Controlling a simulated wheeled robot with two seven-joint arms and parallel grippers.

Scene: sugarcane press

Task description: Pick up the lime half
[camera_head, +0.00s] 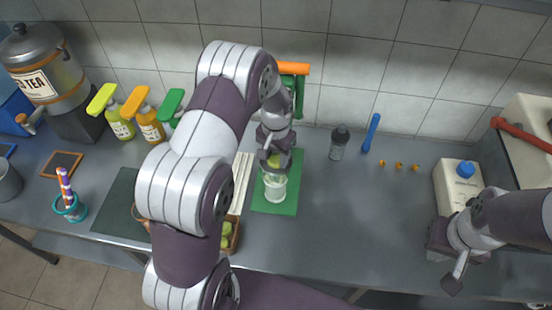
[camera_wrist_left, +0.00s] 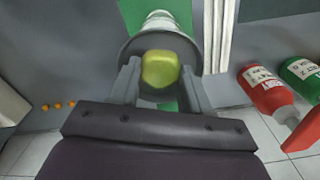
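My left gripper (camera_head: 274,160) is over the green mat, directly above a pale cup (camera_head: 275,188). A yellow-green lime half (camera_wrist_left: 161,70) is between its two fingers in the left wrist view, with both fingers against its sides. In the head view the lime half (camera_head: 276,161) shows just above the cup's rim. The cup (camera_wrist_left: 163,20) also shows behind it in the wrist view, with a dark round shape around the lime. More green limes (camera_head: 227,230) are in a wooden box (camera_head: 233,242), partly hidden by my left arm. My right gripper (camera_head: 445,265) is open and empty at the right.
The green mat (camera_head: 275,208) lies on the grey counter. A green press with an orange handle (camera_head: 292,69) stands behind my left gripper. A shaker (camera_head: 339,142), a blue stick (camera_head: 371,133) and a white jug (camera_head: 457,187) are further right. The counter between mat and jug is clear.

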